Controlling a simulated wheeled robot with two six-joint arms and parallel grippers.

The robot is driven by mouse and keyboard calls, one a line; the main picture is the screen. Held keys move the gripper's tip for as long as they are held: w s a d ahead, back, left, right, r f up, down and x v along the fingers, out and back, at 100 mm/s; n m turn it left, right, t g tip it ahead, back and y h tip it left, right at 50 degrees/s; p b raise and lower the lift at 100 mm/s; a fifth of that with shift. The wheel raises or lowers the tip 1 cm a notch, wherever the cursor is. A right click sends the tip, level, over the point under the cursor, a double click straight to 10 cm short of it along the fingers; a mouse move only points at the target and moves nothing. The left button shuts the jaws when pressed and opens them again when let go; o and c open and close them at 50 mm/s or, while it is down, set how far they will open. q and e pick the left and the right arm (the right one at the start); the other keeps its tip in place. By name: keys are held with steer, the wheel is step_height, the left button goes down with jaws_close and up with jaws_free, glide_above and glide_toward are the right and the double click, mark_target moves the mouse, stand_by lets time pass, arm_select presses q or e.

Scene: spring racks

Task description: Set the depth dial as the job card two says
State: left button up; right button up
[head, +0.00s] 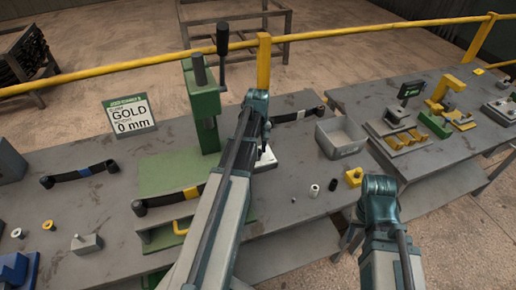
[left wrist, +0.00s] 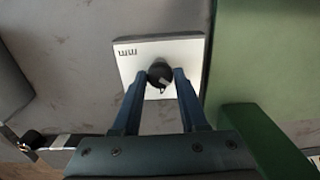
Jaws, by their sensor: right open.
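The job card (head: 130,115) stands at the back left; it reads GOLD and 0 mm, and its header is too small to read surely. The depth dial is a dark round knob (left wrist: 160,74) on a white plate marked mm (left wrist: 128,68); in the head view the white plate (head: 265,158) shows beside my left arm. My left gripper (left wrist: 161,72) is over the plate, its two blue fingers close on both sides of the knob, shut on it. The dial's pointer and scale are mostly hidden. My right gripper (head: 378,195) is away from the dial, near the bench's front edge, its fingers mostly hidden.
A green press (head: 205,118) with a lever stands left of my left arm. A grey bin (head: 340,138) is right of the dial. Dark strips with coloured bands (head: 80,174) and small parts lie on the bench. A second bench (head: 465,140) with yellow fixtures is at right.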

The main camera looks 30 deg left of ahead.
arm_select(q)
steer(key=o, duration=0.4)
step_height(320, 180, up, 14)
steer(key=p, duration=1.3)
steer(key=shift+p, duration=0.4)
steer(key=shift+d+f, duration=0.1)
steer(key=shift+f, duration=0.1)
steer(key=s+d+f+m+b, duration=0.2)
steer(key=s+d+m+b, duration=0.1)
steer(key=d, duration=0.7)
steer(key=s+d+f+m+b, duration=0.3)
steer(key=s+d+m, duration=0.3)
steer(key=d, duration=0.4)
steer(key=s+d+f+m+y+b, duration=0.1)
steer(key=s+d+f+m+b, duration=0.1)
steer(key=s+d, duration=0.5)
steer(key=d+f+m, duration=0.1)
steer(key=d+m, duration=0.1)
steer(key=d, duration=0.1)
steer(key=shift+f+m+b, duration=0.25)
steer(key=shift+m+b, duration=0.15)
